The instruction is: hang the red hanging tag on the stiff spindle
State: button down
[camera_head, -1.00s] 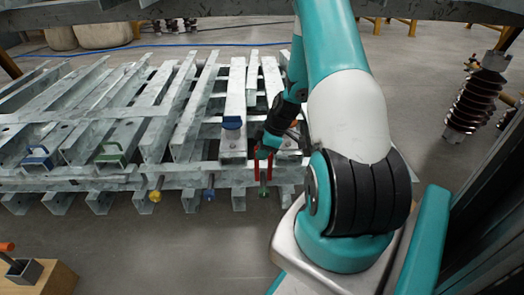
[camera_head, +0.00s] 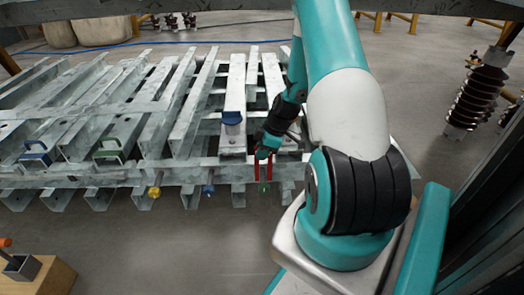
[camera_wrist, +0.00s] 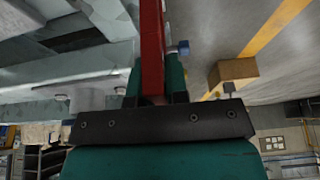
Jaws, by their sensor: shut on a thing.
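The red hanging tag (camera_head: 257,170) looks like a narrow red U-shape in the head view, its two legs pointing down. My gripper (camera_head: 264,153) is shut on its upper end, at the front edge of the galvanised steel frame. A green-tipped spindle (camera_head: 264,188) shows just below and between the legs; contact cannot be told. A blue spindle (camera_head: 208,190) and a yellow spindle (camera_head: 154,191) stick out further left. Which spindle is the stiff one cannot be told. In the wrist view the red tag (camera_wrist: 152,50) runs up between my fingers, with a blue-tipped part (camera_wrist: 180,47) to its right.
A blue handle-like piece (camera_head: 37,152), a green one (camera_head: 108,152) and a blue-capped post (camera_head: 231,118) sit on the frame. A wooden block (camera_head: 50,278) stands at lower left. A ribbed insulator (camera_head: 475,95) stands at right.

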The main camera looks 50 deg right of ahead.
aim_at(262, 178)
jog(key=shift+f+b, duration=2.6)
jog(key=shift+f, duration=1.85)
jog(key=shift+r, duration=0.1)
jog(key=shift+r+p, duration=4.65)
jog(key=shift+r, duration=0.45)
jog(key=shift+p, duration=0.35)
